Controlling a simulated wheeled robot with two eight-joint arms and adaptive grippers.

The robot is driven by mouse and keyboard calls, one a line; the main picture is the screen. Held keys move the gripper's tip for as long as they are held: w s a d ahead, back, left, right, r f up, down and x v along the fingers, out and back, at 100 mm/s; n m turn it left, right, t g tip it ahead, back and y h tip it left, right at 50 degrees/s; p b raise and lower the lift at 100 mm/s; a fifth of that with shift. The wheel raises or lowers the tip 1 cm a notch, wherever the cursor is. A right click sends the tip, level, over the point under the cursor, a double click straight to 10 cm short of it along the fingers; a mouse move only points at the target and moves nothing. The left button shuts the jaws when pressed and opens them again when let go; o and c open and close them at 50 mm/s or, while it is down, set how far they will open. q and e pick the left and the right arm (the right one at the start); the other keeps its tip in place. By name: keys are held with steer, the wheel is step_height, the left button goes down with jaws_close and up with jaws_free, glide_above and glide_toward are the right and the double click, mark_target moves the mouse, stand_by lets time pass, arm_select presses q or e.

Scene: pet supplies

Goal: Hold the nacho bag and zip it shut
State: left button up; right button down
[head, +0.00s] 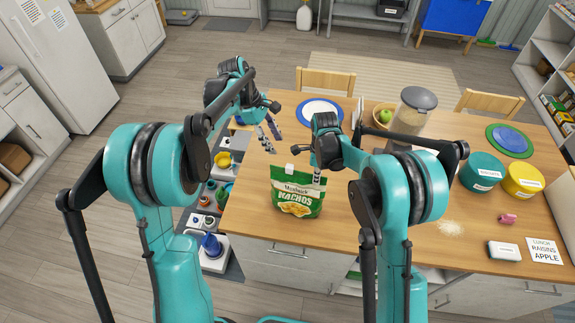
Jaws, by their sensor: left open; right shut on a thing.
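The green nacho bag (297,197) stands upright on the wooden table near its front edge, with its label facing me. My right gripper (317,177) points down and is shut on the bag's top right corner. The fingers hide that corner. My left gripper (269,137) is open and empty, above and left of the bag, apart from it. How far the zip is closed is too small to tell.
Behind my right arm stand a lidded container (414,108) and a bowl with a green apple (385,116). A white plate on a blue mat (320,109) lies at the back. Teal (482,172) and yellow (522,181) tubs stand right. The table left of the bag is clear.

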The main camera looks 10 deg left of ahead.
mark_target(288, 167)
arm_select(q)
steer(key=x, duration=1.2)
steer(key=shift+w+f, duration=0.1)
steer(key=shift+f, duration=0.2)
jaws_close()
